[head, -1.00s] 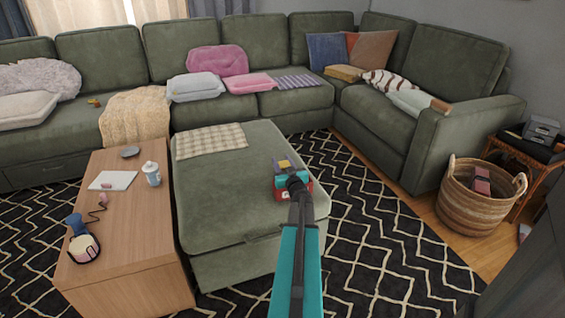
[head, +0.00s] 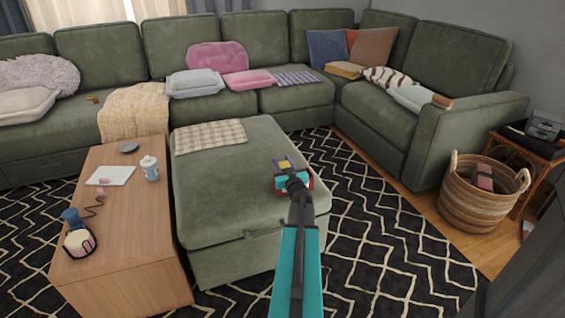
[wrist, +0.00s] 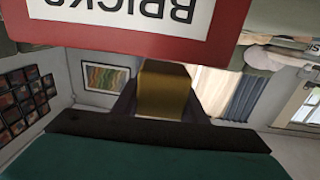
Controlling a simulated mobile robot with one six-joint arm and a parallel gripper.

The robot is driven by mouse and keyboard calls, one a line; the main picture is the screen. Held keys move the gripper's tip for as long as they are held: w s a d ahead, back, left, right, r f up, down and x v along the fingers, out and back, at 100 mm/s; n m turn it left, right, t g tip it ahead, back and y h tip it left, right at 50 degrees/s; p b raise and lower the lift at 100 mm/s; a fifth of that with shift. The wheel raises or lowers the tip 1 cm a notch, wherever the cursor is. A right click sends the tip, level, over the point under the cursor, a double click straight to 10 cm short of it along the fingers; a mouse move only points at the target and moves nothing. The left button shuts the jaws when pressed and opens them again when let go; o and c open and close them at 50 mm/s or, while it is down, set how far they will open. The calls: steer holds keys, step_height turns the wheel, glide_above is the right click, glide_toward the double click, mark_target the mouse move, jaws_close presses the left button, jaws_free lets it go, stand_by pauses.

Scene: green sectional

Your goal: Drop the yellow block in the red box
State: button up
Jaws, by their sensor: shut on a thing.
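My gripper (head: 288,166) is shut on the yellow block (head: 283,164), over the right part of the green ottoman. In the wrist view the yellow block (wrist: 163,90) sits between the two fingers. The red box (head: 309,182) is at the ottoman's right side, mostly hidden behind my gripper and wrist in the head view. In the wrist view the red box (wrist: 232,40) fills the top, its white label with upside-down lettering close to the block. The box's inside does not show, and I cannot tell whether the block is over its opening.
The green ottoman (head: 215,195) has a checked cloth (head: 210,137) at its far left. A wooden table (head: 130,225) stands left of it, with a bottle (head: 150,168) and headset-like item on top. A wicker basket (head: 478,205) stands at right. Patterned rug (head: 385,235) lies between.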

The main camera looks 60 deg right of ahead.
steer(key=shift+f+b, duration=0.35)
steer(key=shift+f, duration=0.9)
steer(key=shift+f, duration=0.1)
steer(key=o, duration=1.2)
steer(key=shift+c, duration=0.2)
steer(key=shift+s, duration=0.1)
steer(key=p+v, duration=0.1)
steer(key=v, duration=1.2)
steer(key=shift+s+a+p, duration=0.2)
steer(key=shift+a+p, duration=0.05)
steer(key=shift+p, duration=0.05)
